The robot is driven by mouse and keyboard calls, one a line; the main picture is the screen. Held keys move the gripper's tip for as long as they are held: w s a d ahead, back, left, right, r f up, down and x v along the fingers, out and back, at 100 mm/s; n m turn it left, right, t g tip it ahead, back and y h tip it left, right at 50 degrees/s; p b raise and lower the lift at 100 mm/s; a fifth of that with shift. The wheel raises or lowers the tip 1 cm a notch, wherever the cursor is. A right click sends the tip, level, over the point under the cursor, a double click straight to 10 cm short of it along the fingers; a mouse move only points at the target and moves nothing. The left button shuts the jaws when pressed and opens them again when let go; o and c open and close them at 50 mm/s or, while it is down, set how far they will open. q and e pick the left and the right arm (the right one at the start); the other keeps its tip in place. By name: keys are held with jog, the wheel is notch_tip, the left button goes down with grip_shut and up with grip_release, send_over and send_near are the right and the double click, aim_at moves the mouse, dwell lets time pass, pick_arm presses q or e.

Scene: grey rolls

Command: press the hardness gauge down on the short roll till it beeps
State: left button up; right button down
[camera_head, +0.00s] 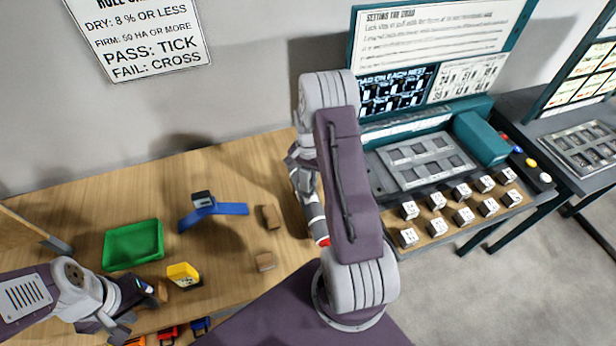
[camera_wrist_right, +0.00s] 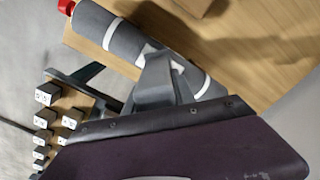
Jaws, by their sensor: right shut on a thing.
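A grey roll (camera_head: 315,212) with white bands and a red end lies along the right edge of the wooden table, partly behind my right arm. It also shows in the right wrist view (camera_wrist_right: 120,36). My right gripper (camera_wrist_right: 155,75) is shut on its middle. My left gripper (camera_head: 142,296) is low at the left, near a brown piece and a yellow and black device (camera_head: 183,273); its finger opening is unclear. A small black device (camera_head: 202,197) sits on a blue stand (camera_head: 228,208). I cannot tell which device is the hardness gauge.
A green tray (camera_head: 133,245) stands at the left of the wooden table (camera_head: 110,195). Several white cubes (camera_head: 464,216) stand at a teal-framed station on the right. A sign (camera_head: 140,38) hangs on the wall.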

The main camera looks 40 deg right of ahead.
jog(key=shift+f+b, duration=0.45)
jog(key=shift+f, duration=0.15)
dwell(0.6)
dwell(0.7)
notch_tip(320, 180, up, 7)
jog(key=p, duration=0.5)
jog(key=shift+p, duration=0.4)
